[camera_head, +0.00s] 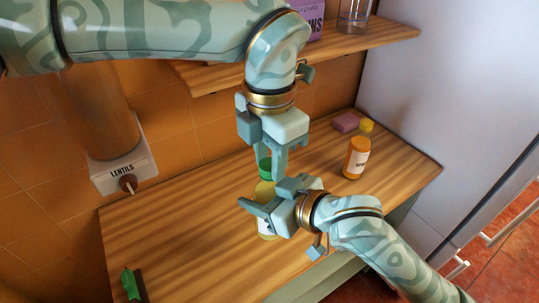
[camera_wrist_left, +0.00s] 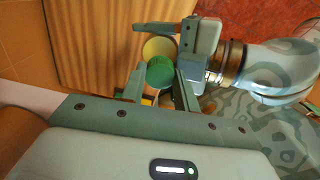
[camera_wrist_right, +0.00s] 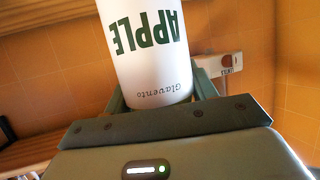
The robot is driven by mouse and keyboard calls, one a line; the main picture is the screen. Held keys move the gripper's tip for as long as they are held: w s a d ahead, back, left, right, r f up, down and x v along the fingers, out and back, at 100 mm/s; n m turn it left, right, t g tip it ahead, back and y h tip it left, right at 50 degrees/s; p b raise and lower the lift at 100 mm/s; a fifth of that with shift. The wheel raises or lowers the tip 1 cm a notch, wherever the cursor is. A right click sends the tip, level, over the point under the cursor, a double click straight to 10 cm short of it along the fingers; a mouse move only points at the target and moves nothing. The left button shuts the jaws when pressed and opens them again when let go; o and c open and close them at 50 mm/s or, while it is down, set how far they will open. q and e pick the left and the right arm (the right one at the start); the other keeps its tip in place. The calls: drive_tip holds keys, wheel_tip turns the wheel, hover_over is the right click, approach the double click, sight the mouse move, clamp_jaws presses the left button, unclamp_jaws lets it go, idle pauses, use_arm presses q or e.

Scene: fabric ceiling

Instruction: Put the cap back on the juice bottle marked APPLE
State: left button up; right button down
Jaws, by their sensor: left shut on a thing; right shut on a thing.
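My left gripper (camera_head: 267,167) is shut on a green cap (camera_head: 265,164) and holds it above the pale yellow juice bottle (camera_head: 264,192). In the left wrist view the cap (camera_wrist_left: 160,72) partly covers the bottle's yellow top (camera_wrist_left: 159,46) and looks a little offset from it; I cannot tell whether they touch. My right gripper (camera_head: 274,200) is shut around the bottle's upper part, from the right. In the right wrist view the bottle's white label (camera_wrist_right: 150,50) reads APPLE, upside down in the picture. The bottle's base is hard to see.
An orange bottle (camera_head: 357,153) with a yellow cap and a pink block (camera_head: 346,122) stand at the counter's right. A small green object (camera_head: 131,283) is at the front left. A LENTILS dispenser (camera_head: 124,168) is on the tiled wall. A shelf (camera_head: 340,44) hangs behind.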

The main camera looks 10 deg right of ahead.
use_arm(q)
drive_tip(key=m, duration=0.6)
drive_tip(key=shift+w+m, duration=0.1)
drive_tip(key=shift+m, duration=0.2)
drive_tip(key=m, duration=1.5)
drive_tip(key=shift+m, duration=0.4)
drive_tip(key=o, duration=1.1)
drive_tip(key=shift+r, duration=2.25)
drive_tip(key=shift+c, duration=0.3)
